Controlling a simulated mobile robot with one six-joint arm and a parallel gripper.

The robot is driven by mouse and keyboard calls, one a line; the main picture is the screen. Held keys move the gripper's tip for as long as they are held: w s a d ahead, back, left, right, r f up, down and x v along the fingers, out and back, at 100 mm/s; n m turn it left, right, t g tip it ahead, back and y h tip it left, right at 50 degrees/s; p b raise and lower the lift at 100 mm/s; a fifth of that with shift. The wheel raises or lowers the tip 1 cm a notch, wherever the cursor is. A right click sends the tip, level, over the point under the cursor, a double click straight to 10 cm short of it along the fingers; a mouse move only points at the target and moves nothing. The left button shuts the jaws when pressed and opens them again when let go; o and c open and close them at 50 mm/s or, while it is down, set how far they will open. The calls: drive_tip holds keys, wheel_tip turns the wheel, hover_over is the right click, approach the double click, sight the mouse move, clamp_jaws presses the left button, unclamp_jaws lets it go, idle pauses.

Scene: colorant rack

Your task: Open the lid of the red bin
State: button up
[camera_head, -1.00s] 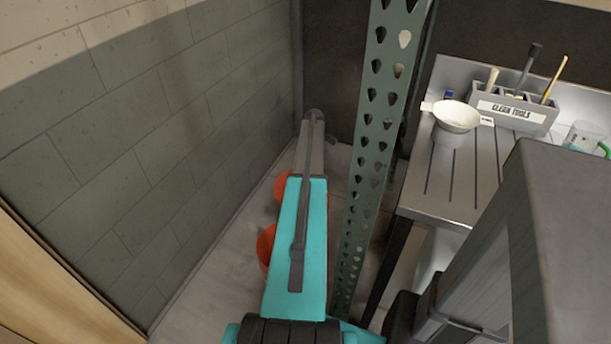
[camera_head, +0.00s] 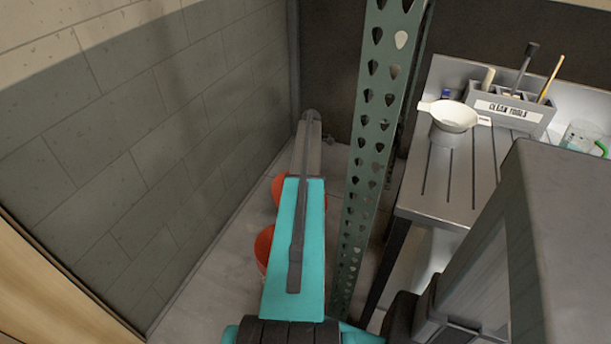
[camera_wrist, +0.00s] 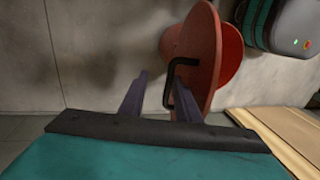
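A red bin shows in the wrist view, with its round red lid (camera_wrist: 206,38) facing my gripper and the bin's body (camera_wrist: 231,58) behind it. A black bent handle (camera_wrist: 182,61) stands out from the lid. My gripper (camera_wrist: 161,77) has its two dark fingers apart. One leg of the handle appears between them, and the right finger overlaps the lid's edge. I cannot tell whether either finger touches the handle. In the head view my arm covers most of the red shapes on the floor (camera_head: 264,246), and my gripper's fingers are hidden there.
A green perforated upright (camera_head: 371,150) stands right of my arm. Right of it is a metal bench (camera_head: 440,185) with a white bowl (camera_head: 452,115) and a tool holder (camera_head: 508,108). A block wall (camera_head: 150,150) runs along the left. Floor shows between wall and arm.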

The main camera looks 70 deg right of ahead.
drive_tip(key=shift+r, duration=0.1)
drive_tip(key=v, duration=1.3)
drive_tip(key=shift+r, duration=0.3)
drive_tip(key=shift+w, duration=0.1)
